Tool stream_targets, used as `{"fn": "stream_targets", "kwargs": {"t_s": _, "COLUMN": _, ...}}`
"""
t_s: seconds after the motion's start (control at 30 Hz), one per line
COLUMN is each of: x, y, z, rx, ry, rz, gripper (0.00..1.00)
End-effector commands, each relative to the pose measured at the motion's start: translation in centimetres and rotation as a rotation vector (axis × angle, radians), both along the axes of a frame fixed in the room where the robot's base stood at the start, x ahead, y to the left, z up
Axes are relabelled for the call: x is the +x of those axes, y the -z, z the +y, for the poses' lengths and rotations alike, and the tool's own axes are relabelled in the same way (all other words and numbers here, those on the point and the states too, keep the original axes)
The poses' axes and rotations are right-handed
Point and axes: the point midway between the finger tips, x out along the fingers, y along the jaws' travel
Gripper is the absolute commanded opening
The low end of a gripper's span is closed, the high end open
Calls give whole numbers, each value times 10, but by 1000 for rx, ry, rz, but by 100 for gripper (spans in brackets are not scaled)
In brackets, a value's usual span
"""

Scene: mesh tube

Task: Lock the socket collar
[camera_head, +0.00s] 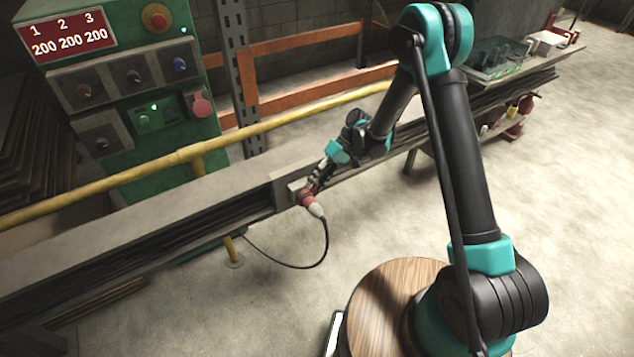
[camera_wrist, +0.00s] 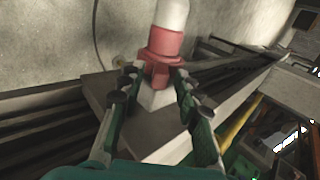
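A red collar (camera_head: 306,199) with a pale plug body (camera_head: 316,210) sits at the grey socket box (camera_head: 294,191) on the side of the long beam. A dark cable hangs from the plug. In the wrist view, the red collar (camera_wrist: 164,46) is upper centre, with the white plug body (camera_wrist: 172,13) above it and the pale socket base below. My gripper (camera_wrist: 157,77) is open, with one finger on each side of the collar's lower part. I cannot tell whether the fingertips touch it. In the head view, my gripper (camera_head: 314,183) partly hides the collar.
The long grey beam (camera_head: 130,232) runs across the view, with a yellow rail (camera_head: 130,175) behind it. A green control cabinet (camera_head: 130,90) stands at the back left. The concrete floor (camera_head: 390,225) right of the plug is open.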

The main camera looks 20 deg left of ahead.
Motion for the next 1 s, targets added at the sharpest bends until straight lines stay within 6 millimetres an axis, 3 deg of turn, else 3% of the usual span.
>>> {"fn": "stream_targets", "kwargs": {"t_s": 0.03, "x": 0, "y": 0, "z": 0, "rx": 0, "ry": 0, "rz": 0, "gripper": 24}}
{"fn": "stream_targets", "kwargs": {"t_s": 0.23, "x": 0, "y": 0, "z": 0, "rx": 0, "ry": 0, "rz": 0, "gripper": 0}}
{"fn": "stream_targets", "kwargs": {"t_s": 1.0, "x": 6, "y": 8, "z": -5, "rx": 98, "ry": -1, "rz": 116, "gripper": 0}}
